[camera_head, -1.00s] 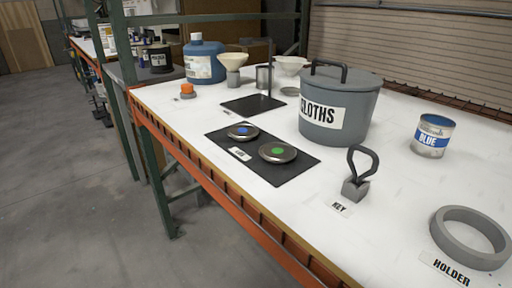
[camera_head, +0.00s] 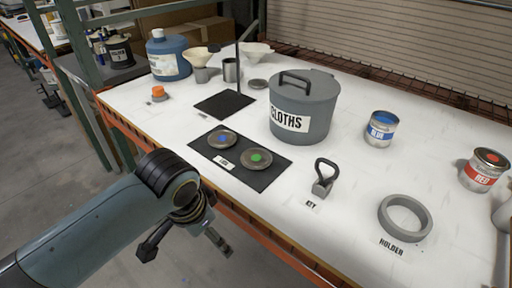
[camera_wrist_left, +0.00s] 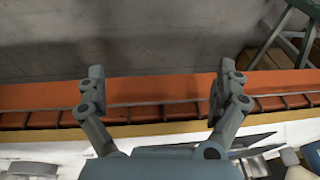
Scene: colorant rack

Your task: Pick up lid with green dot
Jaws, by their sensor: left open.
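The lid with the green dot (camera_head: 257,159) lies flat on a black mat (camera_head: 262,182) on the white bench, in the head view. A similar lid with a blue dot (camera_head: 221,139) lies beside it, up and to the left. My left gripper (camera_head: 188,247) is in front of the bench's orange edge, low and left of the mat, apart from both lids. In the left wrist view, the left gripper (camera_wrist_left: 160,88) has its fingers wide apart with nothing between them. The lids cannot be made out in that view. My right gripper is not in view.
A grey CLOTHS bin (camera_head: 303,108) stands just behind the mat. To the right are a key tool (camera_head: 324,180), a grey holder ring (camera_head: 405,218), a blue can (camera_head: 381,130) and a red can (camera_head: 484,171). A thin post (camera_head: 238,70) rises behind the lids.

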